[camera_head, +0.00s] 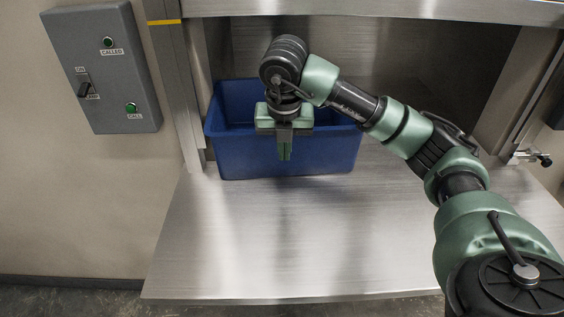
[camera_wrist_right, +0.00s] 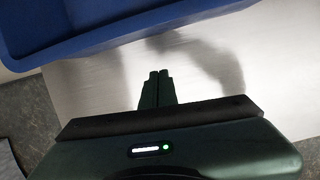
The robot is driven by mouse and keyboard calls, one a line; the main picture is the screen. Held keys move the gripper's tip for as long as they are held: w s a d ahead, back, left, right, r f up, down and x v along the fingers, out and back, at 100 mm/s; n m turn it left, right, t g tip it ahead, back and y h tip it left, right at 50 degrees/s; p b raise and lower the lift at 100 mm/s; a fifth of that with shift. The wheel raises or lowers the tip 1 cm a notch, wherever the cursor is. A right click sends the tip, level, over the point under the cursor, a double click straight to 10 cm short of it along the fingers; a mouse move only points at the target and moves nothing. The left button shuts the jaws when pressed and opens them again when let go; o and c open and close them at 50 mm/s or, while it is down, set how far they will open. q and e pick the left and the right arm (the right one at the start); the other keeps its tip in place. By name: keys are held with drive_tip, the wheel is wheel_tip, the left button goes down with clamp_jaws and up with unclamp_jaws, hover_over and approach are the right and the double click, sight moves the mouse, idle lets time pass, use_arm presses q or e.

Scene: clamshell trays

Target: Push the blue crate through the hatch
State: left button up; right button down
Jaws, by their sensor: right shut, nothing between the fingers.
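The blue crate (camera_head: 330,150) stands upright on the steel shelf at the mouth of the hatch (camera_head: 440,60), its back part inside the opening. My right gripper (camera_head: 285,152) is shut and empty, fingers pointing down in front of the crate's near wall. In the head view it covers part of that wall. In the right wrist view the crate's wall (camera_wrist_right: 110,35) crosses the top, and the shut fingers (camera_wrist_right: 158,85) show apart from it over bare steel. Whether they touch the crate is hard to tell from the head view. My left gripper is out of view.
The steel shelf (camera_head: 290,245) is bare in front of the crate. A grey control box (camera_head: 105,70) with a switch and green buttons hangs on the left wall. A raised steel door edge (camera_head: 380,8) spans the top. A latch (camera_head: 530,157) sits at the right.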

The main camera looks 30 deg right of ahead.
drive_tip(key=p+x, duration=0.2)
drive_tip(key=x, duration=0.6)
drive_tip(key=shift+f, duration=0.15)
drive_tip(key=w, duration=0.1)
drive_tip(key=w+d+p, duration=0.1)
drive_tip(key=shift+w+d+f, duration=0.3)
drive_tip(key=shift+f, duration=0.1)
drive_tip(key=shift+w+d+f, duration=0.15)
drive_tip(key=shift+w+d, duration=0.2)
drive_tip(key=shift+w, duration=0.2)
